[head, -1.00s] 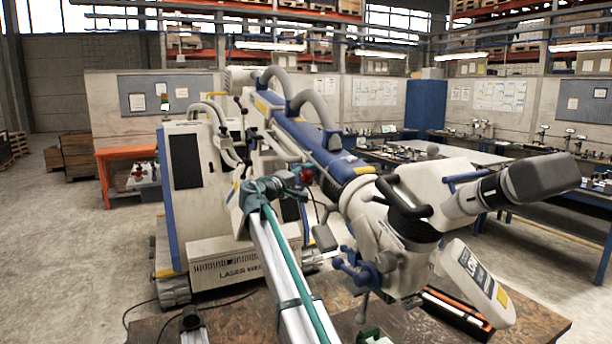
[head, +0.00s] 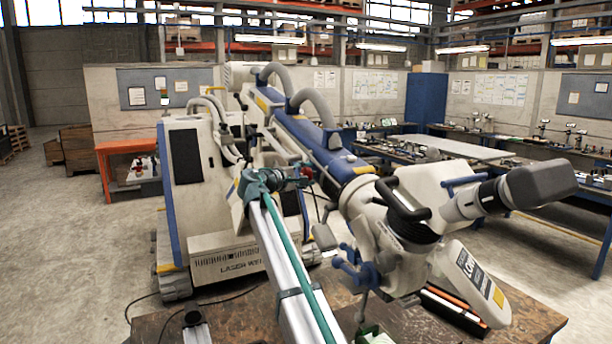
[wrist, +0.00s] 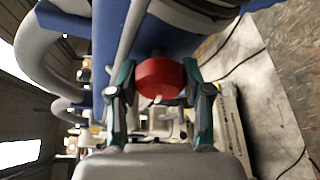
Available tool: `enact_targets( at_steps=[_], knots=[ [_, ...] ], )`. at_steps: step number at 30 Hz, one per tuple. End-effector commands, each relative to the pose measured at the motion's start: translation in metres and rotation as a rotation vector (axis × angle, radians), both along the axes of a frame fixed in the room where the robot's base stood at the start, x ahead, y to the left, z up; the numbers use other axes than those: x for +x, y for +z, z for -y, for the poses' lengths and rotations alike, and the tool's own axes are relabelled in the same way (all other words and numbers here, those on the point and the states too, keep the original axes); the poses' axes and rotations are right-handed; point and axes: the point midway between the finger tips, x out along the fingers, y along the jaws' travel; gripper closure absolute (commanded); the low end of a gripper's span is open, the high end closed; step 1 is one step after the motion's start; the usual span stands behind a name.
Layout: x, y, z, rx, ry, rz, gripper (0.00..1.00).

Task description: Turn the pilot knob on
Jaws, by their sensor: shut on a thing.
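The pilot knob appears to be the round red knob (wrist: 160,78) in the middle of the wrist view, with a small pale tab at its lower edge. It sits against the blue arm of the large white and blue microscope machine (head: 335,150). My gripper (wrist: 158,90) has its two green fingers on either side of the knob, shut on it. In the head view my gripper (head: 300,179) is beside the blue arm. The knob is only a small red patch there, partly hidden.
The white microscope head (head: 415,215) with its grey eyepiece (head: 540,180) stands to the right of my arm. Grey hoses (head: 315,103) loop above the blue arm. A brown table top (head: 240,325) lies in front. Open floor (head: 80,240) is at the left.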

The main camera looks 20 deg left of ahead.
Motion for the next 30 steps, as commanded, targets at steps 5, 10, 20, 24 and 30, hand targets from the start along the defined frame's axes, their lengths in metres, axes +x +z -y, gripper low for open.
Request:
enact_targets(
  at_steps=[5,10,20,24,30],
  knots=[
    [0.000,0.000,0.000,0.000,0.000,0.000,0.48],
    [0.000,0.000,0.000,0.000,0.000,0.000,0.26],
    [-0.002,0.000,-0.001,0.001,0.000,0.001,0.26],
    [-0.014,0.001,-0.004,0.001,0.001,0.001,0.26],
    [-0.047,0.004,-0.016,0.001,0.002,0.001,0.26]
  ],
)
